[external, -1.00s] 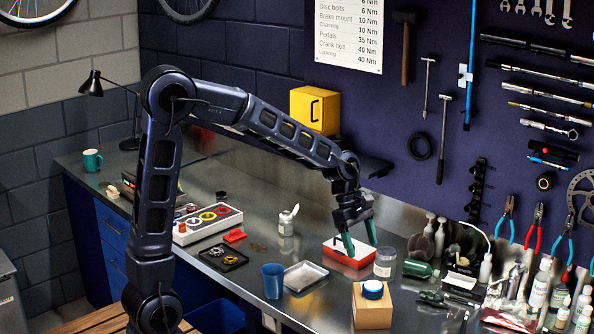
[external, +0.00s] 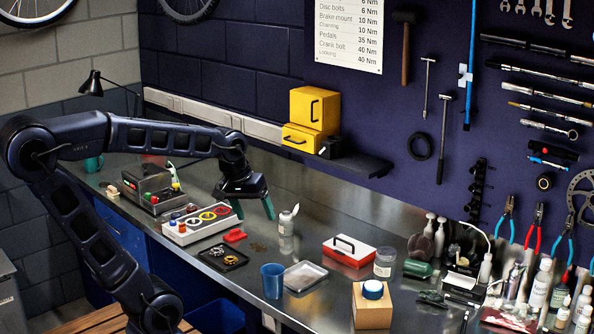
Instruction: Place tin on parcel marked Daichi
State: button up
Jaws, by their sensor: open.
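No name can be read on this parcel. My gripper (external: 252,207) is open and empty, with its green fingers pointing down. It is in the air above the back of the bench, left of the white bottle and well to the left of the tin and parcel. A small white card or box (external: 462,279) at right bears dark lettering too small to read surely.
A red case with a black handle (external: 348,251), a clear jar (external: 385,262), a white bottle (external: 287,220), a blue cup (external: 272,281) and a metal tray (external: 305,276) stand nearby. Bottles crowd the right end. A dark shelf (external: 350,163) juts from the wall.

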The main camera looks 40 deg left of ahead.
jog(key=s+a+m+t+y, duration=0.1)
jog(key=s+a+m, duration=0.3)
jog(key=s, duration=0.3)
jog(key=shift+s+a+f, duration=0.2)
jog(key=shift+a+f, duration=0.2)
jog(key=shift+a, duration=0.15)
